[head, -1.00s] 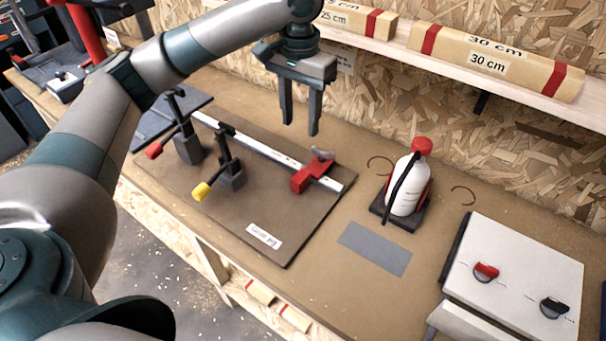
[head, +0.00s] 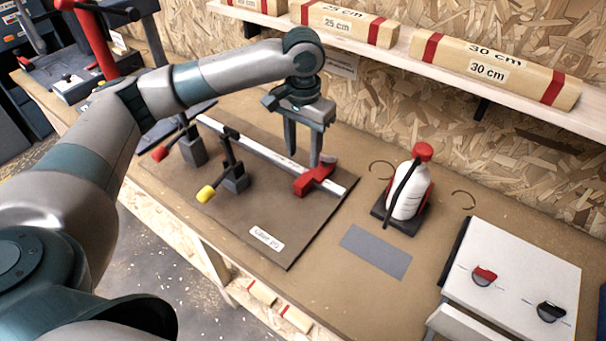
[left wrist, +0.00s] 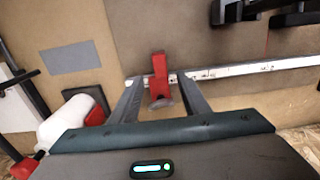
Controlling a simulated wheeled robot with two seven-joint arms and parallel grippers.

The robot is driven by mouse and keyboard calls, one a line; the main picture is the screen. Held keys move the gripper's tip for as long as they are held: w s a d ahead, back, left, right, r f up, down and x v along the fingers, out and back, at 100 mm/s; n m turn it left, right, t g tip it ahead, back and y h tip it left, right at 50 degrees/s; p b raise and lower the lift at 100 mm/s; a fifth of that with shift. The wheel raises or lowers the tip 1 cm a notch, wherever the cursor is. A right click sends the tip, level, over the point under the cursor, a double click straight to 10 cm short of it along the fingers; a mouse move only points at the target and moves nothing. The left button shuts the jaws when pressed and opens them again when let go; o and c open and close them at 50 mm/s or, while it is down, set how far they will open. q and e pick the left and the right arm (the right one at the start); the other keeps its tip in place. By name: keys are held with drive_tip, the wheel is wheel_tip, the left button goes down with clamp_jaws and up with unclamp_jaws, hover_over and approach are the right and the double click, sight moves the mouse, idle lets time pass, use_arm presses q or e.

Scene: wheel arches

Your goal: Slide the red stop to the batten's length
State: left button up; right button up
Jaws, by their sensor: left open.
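The red stop (head: 314,180) sits on the white scaled rail (head: 262,153) near its right end, on the brown board (head: 262,212). A grey lever shows on top of the stop. My left gripper (head: 303,158) is open, pointing down at the stop. In the left wrist view its fingers (left wrist: 160,82) lie on either side of the red stop (left wrist: 159,72), with gaps visible. I cannot tell how far above the rail the fingertips are. Wooden battens lie on the shelf: one marked 30 cm (head: 490,72) and one marked 25 cm (head: 350,24). My right gripper does not show.
Clamps with a yellow handle (head: 206,193) and a red handle (head: 160,153) stand left on the board. A white bottle with a red cap (head: 408,190), a grey plate (head: 376,251) and a switch box (head: 520,268) are to the right. The shelf (head: 400,50) overhangs the back.

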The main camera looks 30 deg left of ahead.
sight(303, 180)
use_arm(q)
wheel_tip(303, 180, down, 9)
drive_tip(key=shift+f+p, duration=0.2)
drive_tip(key=shift+p, duration=0.6)
clamp_jaws()
